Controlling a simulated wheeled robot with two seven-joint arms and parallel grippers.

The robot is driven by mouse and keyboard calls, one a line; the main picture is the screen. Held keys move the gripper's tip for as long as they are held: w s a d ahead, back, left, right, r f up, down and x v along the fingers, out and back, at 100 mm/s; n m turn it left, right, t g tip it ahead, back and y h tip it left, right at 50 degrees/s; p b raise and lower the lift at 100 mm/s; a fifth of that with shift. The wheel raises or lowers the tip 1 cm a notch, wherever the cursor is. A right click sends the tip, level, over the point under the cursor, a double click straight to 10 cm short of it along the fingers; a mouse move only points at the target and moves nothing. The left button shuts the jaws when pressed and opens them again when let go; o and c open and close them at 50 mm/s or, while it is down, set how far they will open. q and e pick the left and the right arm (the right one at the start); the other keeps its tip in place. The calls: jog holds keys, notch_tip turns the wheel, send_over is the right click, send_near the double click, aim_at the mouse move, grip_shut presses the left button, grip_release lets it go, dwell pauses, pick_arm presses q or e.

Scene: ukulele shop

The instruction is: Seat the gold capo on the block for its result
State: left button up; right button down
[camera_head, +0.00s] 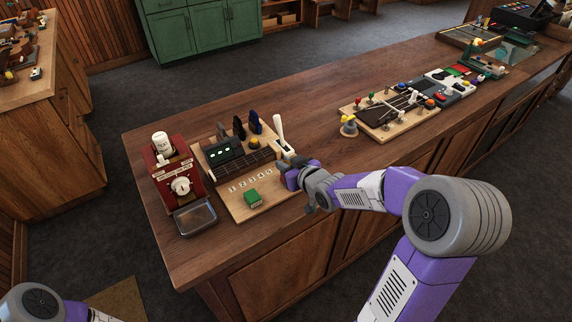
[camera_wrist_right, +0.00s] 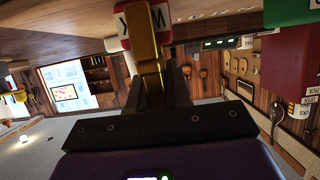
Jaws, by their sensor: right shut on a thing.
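My right gripper (camera_head: 290,178) is at the right front edge of a wooden board (camera_head: 278,207) on the counter. In the right wrist view, the fingers (camera_wrist_right: 164,85) are shut on a gold capo (camera_wrist_right: 149,58), which points up in that picture. The capo is hidden or too small to make out in the head view. A block with a red side and white lettered face (camera_wrist_right: 142,25) shows right behind the capo; I cannot tell if they touch. My left gripper is out of view.
The board carries a fretboard (camera_head: 245,171), a dark display (camera_head: 222,151), dark and blue upright capos (camera_head: 254,123) and a white lever (camera_head: 279,130). A red machine (camera_head: 163,167) with a grey tray (camera_head: 195,217) stands left. Bare counter lies right, before another board (camera_head: 373,132).

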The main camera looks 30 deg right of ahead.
jog(key=shift+f, duration=0.3)
jog(key=c, duration=1.4)
grip_release()
jog(key=shift+o, duration=0.2)
jog(key=shift+s, duration=0.1)
jog(key=p+v, duration=0.3)
jog(key=v, duration=0.8)
jog(key=shift+p, duration=0.35)
